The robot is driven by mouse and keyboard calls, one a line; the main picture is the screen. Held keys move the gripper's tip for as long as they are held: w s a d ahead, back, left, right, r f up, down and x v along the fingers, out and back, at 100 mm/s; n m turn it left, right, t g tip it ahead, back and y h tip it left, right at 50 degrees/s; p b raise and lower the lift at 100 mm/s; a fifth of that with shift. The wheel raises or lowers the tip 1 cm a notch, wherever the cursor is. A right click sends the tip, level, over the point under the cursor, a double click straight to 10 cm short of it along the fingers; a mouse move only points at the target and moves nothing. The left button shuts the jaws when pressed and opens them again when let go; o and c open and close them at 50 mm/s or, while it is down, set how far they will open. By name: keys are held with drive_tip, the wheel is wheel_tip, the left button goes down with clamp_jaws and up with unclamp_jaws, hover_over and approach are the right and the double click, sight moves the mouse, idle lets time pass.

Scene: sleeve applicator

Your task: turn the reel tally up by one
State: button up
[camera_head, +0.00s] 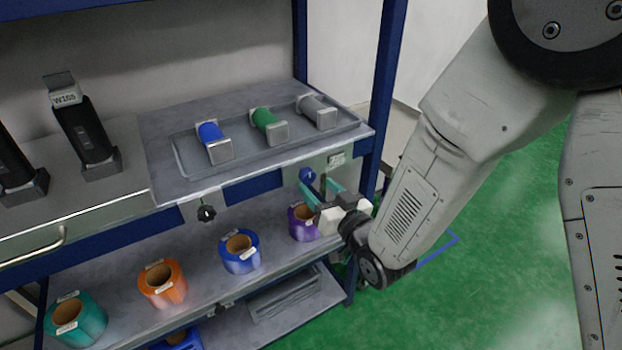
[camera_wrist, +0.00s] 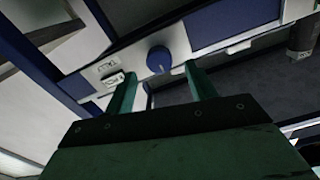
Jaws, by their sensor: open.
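A round blue knob (camera_head: 307,175) sits on the front rail of the bench, near its right end. In the wrist view the knob (camera_wrist: 159,60) lies between my two fingertips, toward the picture's top. A small label and counter window (camera_wrist: 114,78) are beside it; the digits are too blurred to read. A small pale plate (camera_head: 337,159) shows on the rail in the head view. My gripper (camera_head: 317,184) is open, with teal fingers pointing at the rail, one on each side of the knob (camera_wrist: 160,72). I cannot tell whether the fingers touch it.
A purple reel (camera_head: 303,223) stands on the shelf just below my gripper, with blue, orange and teal reels to the left. A dark star-shaped knob (camera_head: 206,212) is farther left under the bench tray (camera_head: 165,180). A blue post (camera_head: 385,90) stands close on the right.

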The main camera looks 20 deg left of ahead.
sight(310, 178)
drive_tip(key=shift+x, duration=2.35)
drive_tip(key=c, duration=1)
drive_tip(key=m, duration=0.8)
drive_tip(key=shift+w+d+m, duration=0.1)
drive_tip(key=shift+m, duration=0.2)
drive_tip(key=o, duration=1)
